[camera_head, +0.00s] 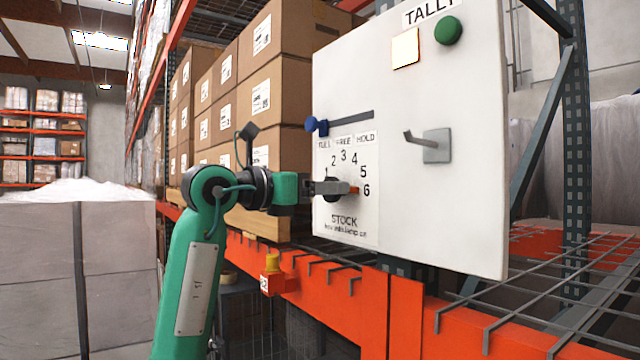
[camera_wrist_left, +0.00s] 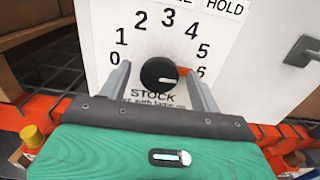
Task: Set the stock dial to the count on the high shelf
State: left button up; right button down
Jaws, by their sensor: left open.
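The stock dial is a black knob (camera_wrist_left: 158,73) on a white panel (camera_head: 452,225), with numbers 0 to 6 around it and STOCK printed below. A white mark on the knob and a small red pointer beside it (camera_head: 354,190) face right, towards the 6. My left gripper (camera_head: 334,187) is at the dial; in the left wrist view its two grey fingers (camera_wrist_left: 158,75) stand open on either side of the knob. I cannot tell whether they touch it. The gripper partly hides the dial in the head view. My right gripper is not in view.
The panel also has a slider with a blue knob (camera_head: 316,126), a grey lever (camera_head: 428,142), a green button (camera_head: 447,31) and a blank pale square (camera_head: 405,48) under TALLY. Stacked cartons (camera_head: 290,90) stand behind left. An orange beam (camera_head: 340,310) with a yellow button (camera_head: 272,263) runs below.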

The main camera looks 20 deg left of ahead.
pick_arm(q)
jog(key=c, duration=0.9)
jog(key=shift+c, duration=0.2)
jog(key=shift+w+a+f+n+b, duration=0.1)
jog(key=shift+n+b, duration=2.45)
jog(key=shift+n, duration=1.9)
jog(key=shift+a+f+n+b, duration=0.1)
jog(key=shift+n+b, duration=2.45)
jog(key=shift+n, duration=1.9)
